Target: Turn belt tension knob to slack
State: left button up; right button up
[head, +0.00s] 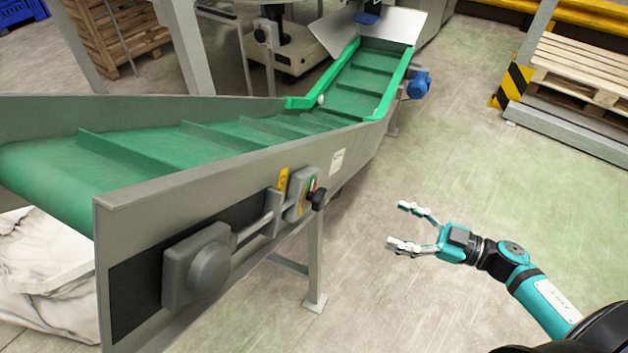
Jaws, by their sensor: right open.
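A black knob (318,199) sticks out from a small grey housing (299,197) on the conveyor's near side. A coloured strip with green and red shows behind the knob, too small to read. A rod (252,229) runs from this housing to a larger grey rounded housing (197,265) at the left. My right gripper (396,224) is open and empty, to the right of the knob and clearly apart from it, with its fingers pointing left. My left gripper is not in view.
The conveyor (120,215) with a green ribbed belt runs from the left front up to the back. A conveyor leg (315,265) stands below the knob. A blue motor (418,85) juts out farther back. Pallets (585,70) stand at the back right. The floor between is clear.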

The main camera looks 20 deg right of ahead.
aim_at(324, 202)
jog(key=p+x, duration=0.1)
jog(key=x, duration=0.4)
jog(key=p+x, duration=0.1)
jog(key=x, duration=0.5)
jog(key=s+a+r+p+x, duration=0.1)
jog(key=p+x, duration=0.1)
jog(key=x, duration=0.3)
jog(key=shift+a, duration=0.1)
jog(key=shift+w+a+f, duration=0.1)
jog(key=shift+w+a, duration=0.3)
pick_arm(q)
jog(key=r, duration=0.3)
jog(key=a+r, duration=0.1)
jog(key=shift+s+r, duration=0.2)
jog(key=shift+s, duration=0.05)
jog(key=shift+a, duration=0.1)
pick_arm(e)
jog(key=shift+c, duration=0.6)
jog(key=c, duration=1)
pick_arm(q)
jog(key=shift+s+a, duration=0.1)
pick_arm(e)
jog(key=shift+n, duration=0.3)
jog(key=shift+c, duration=0.2)
